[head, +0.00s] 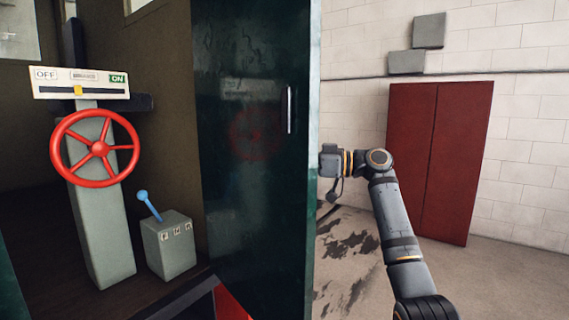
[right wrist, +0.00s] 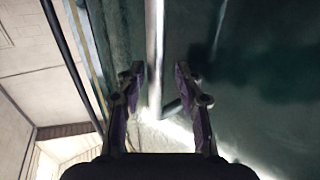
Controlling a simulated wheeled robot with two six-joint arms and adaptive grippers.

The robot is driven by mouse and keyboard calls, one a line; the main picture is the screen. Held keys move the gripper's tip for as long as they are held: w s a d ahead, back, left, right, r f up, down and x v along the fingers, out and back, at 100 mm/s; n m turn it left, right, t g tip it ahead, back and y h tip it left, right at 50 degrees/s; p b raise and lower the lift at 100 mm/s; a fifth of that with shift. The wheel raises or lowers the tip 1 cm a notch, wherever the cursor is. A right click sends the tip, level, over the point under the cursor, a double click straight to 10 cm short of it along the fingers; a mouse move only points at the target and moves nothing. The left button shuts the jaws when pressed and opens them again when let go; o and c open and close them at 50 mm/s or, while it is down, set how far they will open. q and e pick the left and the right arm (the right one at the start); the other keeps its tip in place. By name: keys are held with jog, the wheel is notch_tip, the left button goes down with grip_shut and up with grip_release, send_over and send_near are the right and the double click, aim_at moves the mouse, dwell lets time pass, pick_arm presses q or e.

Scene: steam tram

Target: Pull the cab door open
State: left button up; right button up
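The cab door (head: 255,160) is a dark green glossy panel in the head view. It stands swung out, with the cab interior showing to its left. A slim upright handle (head: 289,110) is on the face toward me, near its right edge. My right arm reaches to that edge from the right, and its gripper is hidden behind the door. In the right wrist view a pale vertical bar handle (right wrist: 155,35) runs between the two fingers of my right gripper (right wrist: 159,75). The fingers are apart, with a gap on each side of the bar. My left gripper is not in view.
In the cab are a red handwheel (head: 98,146) on a grey post, an OFF/ON gauge (head: 55,83) and a blue lever (head: 149,205) on a grey box. A dark red cabinet (head: 435,160) stands against the pale block wall. The floor between is free.

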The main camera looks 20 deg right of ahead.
jog(key=shift+w, duration=0.15)
jog(key=v, duration=1.2)
